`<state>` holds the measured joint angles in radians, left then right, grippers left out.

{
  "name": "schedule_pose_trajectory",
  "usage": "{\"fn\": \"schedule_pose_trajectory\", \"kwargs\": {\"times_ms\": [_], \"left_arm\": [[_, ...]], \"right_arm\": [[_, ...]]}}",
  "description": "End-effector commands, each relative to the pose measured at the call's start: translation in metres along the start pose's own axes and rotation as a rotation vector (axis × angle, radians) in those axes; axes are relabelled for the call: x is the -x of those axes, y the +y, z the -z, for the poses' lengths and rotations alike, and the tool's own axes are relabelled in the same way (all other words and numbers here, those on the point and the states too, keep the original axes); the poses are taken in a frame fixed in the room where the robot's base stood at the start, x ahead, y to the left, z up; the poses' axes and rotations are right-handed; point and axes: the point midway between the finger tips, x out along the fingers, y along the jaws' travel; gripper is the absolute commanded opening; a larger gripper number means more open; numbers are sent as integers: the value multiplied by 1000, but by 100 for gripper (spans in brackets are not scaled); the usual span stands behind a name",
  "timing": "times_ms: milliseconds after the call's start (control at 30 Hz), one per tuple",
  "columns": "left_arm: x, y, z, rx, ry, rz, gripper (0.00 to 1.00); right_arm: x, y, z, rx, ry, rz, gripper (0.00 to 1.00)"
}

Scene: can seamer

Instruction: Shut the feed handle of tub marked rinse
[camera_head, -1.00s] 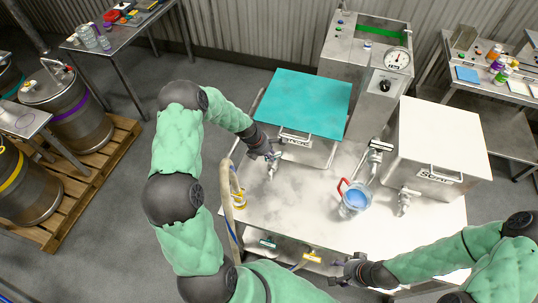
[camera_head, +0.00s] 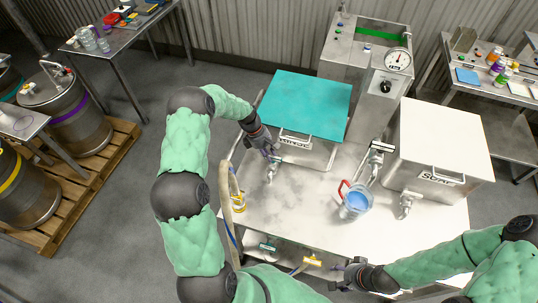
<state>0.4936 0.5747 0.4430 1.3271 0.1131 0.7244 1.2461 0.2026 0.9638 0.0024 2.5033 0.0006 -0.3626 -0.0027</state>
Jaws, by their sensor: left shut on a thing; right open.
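The tub with the teal lid (camera_head: 308,102) stands at the back left of the white bench. Its front label is partly covered and I cannot read it fully. Its tap (camera_head: 271,172) sticks out at the front left. My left gripper (camera_head: 271,156) is shut at the top of this tap, on what appears to be the feed handle, which the fingers largely hide. The white-lidded tub (camera_head: 445,135), with a label that seems to read SOAP, stands to the right with its own tap (camera_head: 406,203). My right gripper (camera_head: 342,283) is open and empty at the bench's front edge.
A jug with a red handle and blue contents (camera_head: 355,202) stands mid-bench below a spout. A steel machine with a gauge (camera_head: 398,60) stands behind. A hose (camera_head: 226,195) and yellow item (camera_head: 239,202) are at the left edge. The front-middle bench top is clear.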

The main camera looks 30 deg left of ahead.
Motion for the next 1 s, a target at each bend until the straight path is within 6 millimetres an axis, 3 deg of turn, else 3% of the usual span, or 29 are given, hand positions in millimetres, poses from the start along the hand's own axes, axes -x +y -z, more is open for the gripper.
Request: {"fn": "schedule_pose_trajectory", "kwargs": {"times_ms": [600,633,700,1000], "left_arm": [[1,2,0,-48,2,17,0],[1,2,0,-48,2,17,23],[1,2,0,-47,2,17,43],[0,1,0,-45,1,18,44]], "right_arm": [[-1,0,0,0,0,0,57],[-1,0,0,0,0,0,57],[-1,0,0,0,0,0,57],[-1,0,0,0,0,0,57]]}}
